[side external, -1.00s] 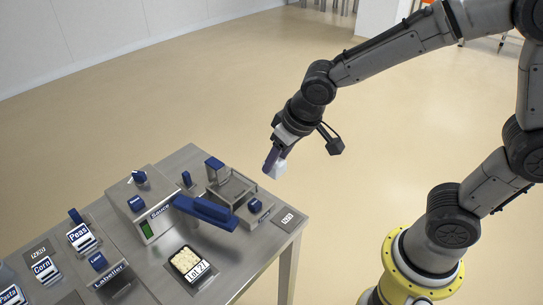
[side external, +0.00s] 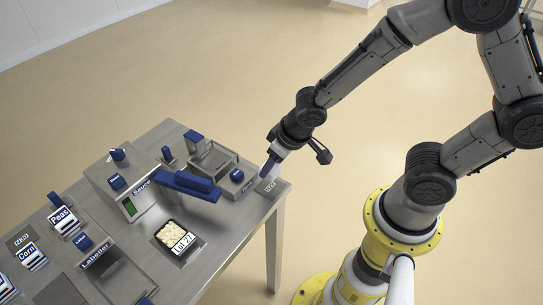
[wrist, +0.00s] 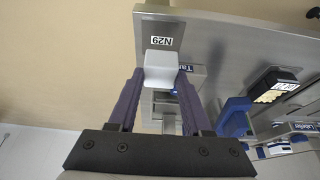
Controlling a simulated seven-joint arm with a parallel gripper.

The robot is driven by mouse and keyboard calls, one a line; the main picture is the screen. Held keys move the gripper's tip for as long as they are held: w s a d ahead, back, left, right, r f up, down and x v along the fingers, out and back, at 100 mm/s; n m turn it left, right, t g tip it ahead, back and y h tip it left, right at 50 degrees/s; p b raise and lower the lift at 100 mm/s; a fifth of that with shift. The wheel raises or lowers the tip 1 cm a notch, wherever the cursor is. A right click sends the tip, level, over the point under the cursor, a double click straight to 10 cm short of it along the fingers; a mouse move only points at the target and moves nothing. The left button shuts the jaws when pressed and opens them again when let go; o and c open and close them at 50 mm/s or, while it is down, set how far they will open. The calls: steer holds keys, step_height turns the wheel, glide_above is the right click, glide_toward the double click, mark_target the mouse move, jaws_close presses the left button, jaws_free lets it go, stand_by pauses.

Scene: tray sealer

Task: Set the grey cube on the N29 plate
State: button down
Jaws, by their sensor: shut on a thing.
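The light grey cube (wrist: 160,68) is held between the two purple fingers of my gripper (wrist: 159,82) in the wrist view. The N29 plate (wrist: 150,22) is a dark grey plate with a white label, just beyond the cube. The cube covers part of it. In the side view my gripper (side external: 267,170) is over the plate (side external: 269,187) at the table's right corner. The cube is hard to make out there. I cannot tell whether the cube touches the plate.
A scale-like unit (side external: 213,160) with blue buttons stands left of the plate. The sauce machine (side external: 125,192) has a blue arm (side external: 185,185) reaching over the table. A filled black tray (side external: 165,228) labelled Lot 27 lies in front. The floor beyond the table edge is clear.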

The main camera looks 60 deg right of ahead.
steer(key=shift+f, duration=2.05)
steer(key=shift+f, duration=0.25)
steer(key=shift+c, duration=1.6)
jaws_free()
steer(key=shift+o, duration=0.3)
steer(key=shift+r, duration=4)
